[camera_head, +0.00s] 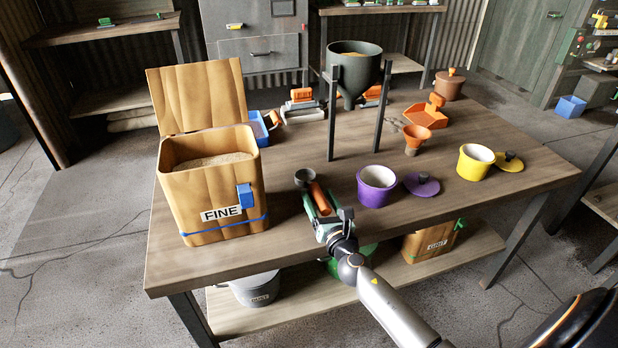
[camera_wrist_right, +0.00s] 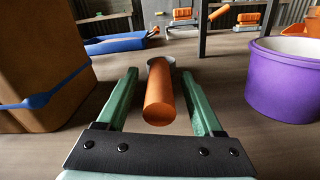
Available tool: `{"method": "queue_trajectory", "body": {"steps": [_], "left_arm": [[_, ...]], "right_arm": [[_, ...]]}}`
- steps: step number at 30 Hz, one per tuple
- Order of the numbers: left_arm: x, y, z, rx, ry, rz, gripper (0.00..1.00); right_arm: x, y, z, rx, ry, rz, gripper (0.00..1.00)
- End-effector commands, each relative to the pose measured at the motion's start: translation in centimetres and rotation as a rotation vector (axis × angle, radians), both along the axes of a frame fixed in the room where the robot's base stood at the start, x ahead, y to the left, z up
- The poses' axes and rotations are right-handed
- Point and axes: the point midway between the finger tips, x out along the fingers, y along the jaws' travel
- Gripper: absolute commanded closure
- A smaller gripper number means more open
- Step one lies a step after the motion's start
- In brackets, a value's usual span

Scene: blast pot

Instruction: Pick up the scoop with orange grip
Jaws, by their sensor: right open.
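The scoop with orange grip lies on the workbench, with its dark round cup (camera_head: 305,177) pointing away from me and its orange grip (camera_head: 320,198) toward me. In the right wrist view the orange grip (camera_wrist_right: 160,92) sits between the two green fingers, and the grey cup is mostly hidden behind it. My right gripper (camera_head: 318,202) is open around the grip; gaps show on both sides of it. It also shows in the right wrist view (camera_wrist_right: 162,75). My left gripper is not in view.
A wooden bin marked FINE (camera_head: 210,185) with its lid up stands left of the scoop. A purple pot (camera_head: 376,193) and its lid (camera_head: 422,184) are to the right, then a yellow pot (camera_head: 473,168). A dark funnel hopper (camera_head: 354,72) on posts stands behind.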

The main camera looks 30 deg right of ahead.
Motion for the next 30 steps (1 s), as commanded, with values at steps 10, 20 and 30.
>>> {"method": "queue_trajectory", "body": {"steps": [10, 20, 30], "left_arm": [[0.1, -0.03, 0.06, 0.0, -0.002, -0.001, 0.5], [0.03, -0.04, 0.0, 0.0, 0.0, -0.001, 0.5], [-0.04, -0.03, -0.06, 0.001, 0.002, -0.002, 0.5]], "right_arm": [[-0.05, 0.19, 0.0, 0.0, 0.0, 0.0, 0.35], [-0.03, 0.17, 0.01, 0.0, 0.0, 0.0, 0.72], [-0.02, 0.17, 0.03, 0.0, 0.0, 0.0, 1.0]]}}
